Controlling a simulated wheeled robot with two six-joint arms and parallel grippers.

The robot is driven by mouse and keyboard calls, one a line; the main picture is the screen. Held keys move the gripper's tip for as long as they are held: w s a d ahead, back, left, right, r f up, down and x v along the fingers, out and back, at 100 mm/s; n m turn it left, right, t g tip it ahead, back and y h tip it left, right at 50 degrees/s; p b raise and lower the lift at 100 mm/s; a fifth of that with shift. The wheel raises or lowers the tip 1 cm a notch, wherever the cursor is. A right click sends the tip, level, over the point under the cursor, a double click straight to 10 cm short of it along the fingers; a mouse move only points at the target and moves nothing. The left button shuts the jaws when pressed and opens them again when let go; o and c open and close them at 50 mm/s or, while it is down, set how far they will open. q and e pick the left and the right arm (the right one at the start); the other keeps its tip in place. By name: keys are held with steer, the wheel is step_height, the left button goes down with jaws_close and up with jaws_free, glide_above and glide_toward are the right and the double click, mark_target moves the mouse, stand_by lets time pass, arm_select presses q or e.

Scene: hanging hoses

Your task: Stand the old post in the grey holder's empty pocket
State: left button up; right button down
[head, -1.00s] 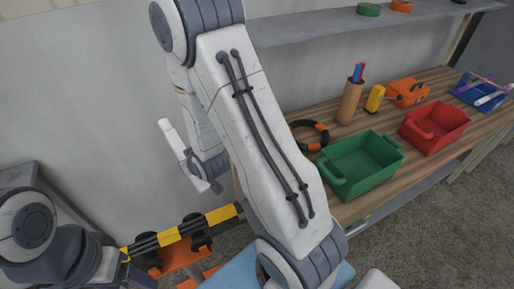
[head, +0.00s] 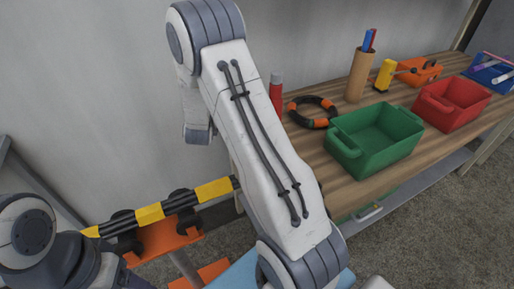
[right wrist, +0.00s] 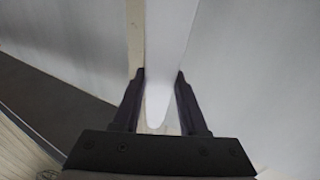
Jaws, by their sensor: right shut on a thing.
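In the right wrist view my right gripper (right wrist: 159,76) is shut on a long white post (right wrist: 165,50), which I take to be the old post. Its rounded near end lies between the two dark fingers, and the rest runs up out of the picture. In the head view my right arm hides the gripper and the post. I cannot make out the grey holder or its empty pocket in either view. Only part of my left arm shows at the lower left of the head view; its gripper is not in view.
A yellow-and-black striped bar (head: 150,214) lies across an orange stand (head: 165,240). The wooden bench (head: 345,190) carries a green bin (head: 375,158), a red bin (head: 470,112), an orange-black ring (head: 312,104) and a brown tube (head: 360,75). Grey floor lies in front.

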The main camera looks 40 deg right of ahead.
steer(key=s+d+f+m+g+h+b, duration=0.2)
steer(key=s+d+m+g+h+b, duration=0.6)
steer(key=s+d+g+h+b, duration=0.3)
arm_select(q)
step_height(320, 180, down, 16)
steer(key=b, duration=0.3)
arm_select(e)
step_height(320, 180, down, 9)
steer(key=a, duration=0.1)
steer(key=shift+w+a+f+m, duration=0.2)
steer(key=shift+w+a+m, duration=0.05)
steer(key=shift+w+m, duration=0.1)
steer(key=shift+f, duration=0.25)
steer(key=shift+c, duration=2.2)
jaws_free()
arm_select(q)
steer(key=shift+f, duration=0.15)
arm_select(e)
steer(key=shift+r, duration=0.2)
